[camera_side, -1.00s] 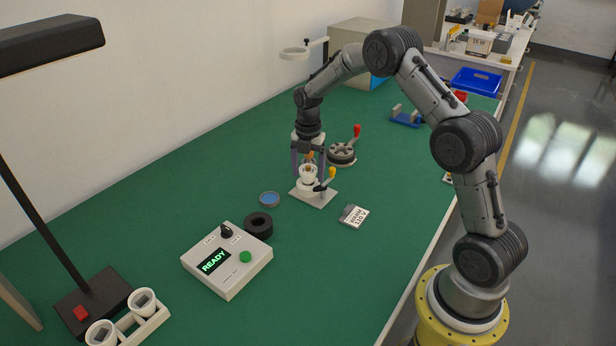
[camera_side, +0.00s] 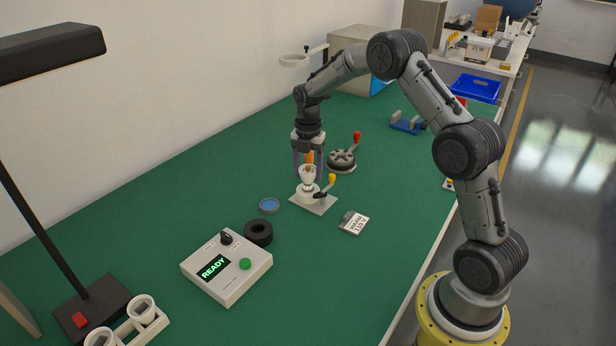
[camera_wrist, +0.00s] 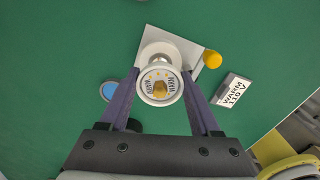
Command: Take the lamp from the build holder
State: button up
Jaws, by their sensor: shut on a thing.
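The lamp (camera_side: 308,171) is a small white cup-shaped piece with an orange centre. The wrist view shows its face (camera_wrist: 160,86) with printed letters around the rim. My gripper (camera_side: 308,172) points down and is shut on the lamp from two sides. The build holder (camera_side: 308,192) stands directly below, a white socket on a grey plate with a yellow-tipped lever (camera_side: 331,179). The lamp is upright over the socket, with its metal neck (camera_wrist: 161,58) visible between them. I cannot tell whether its lower end is fully clear of the socket.
A black ring (camera_side: 259,232), a blue disc (camera_side: 269,205) and a READY box (camera_side: 227,266) lie to the left. A red-levered fixture (camera_side: 342,160) stands behind.

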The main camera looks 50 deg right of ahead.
jog(key=s+a+r, duration=0.2)
jog(key=s+r, duration=0.4)
jog(key=r, duration=0.1)
jog(key=s+a+r, duration=0.2)
jog(key=s+r, duration=0.5)
jog(key=r, duration=0.1)
jog(key=shift+s+a+r, duration=0.15)
jog(key=shift+a+r, duration=0.05)
jog(key=shift+a, duration=0.1)
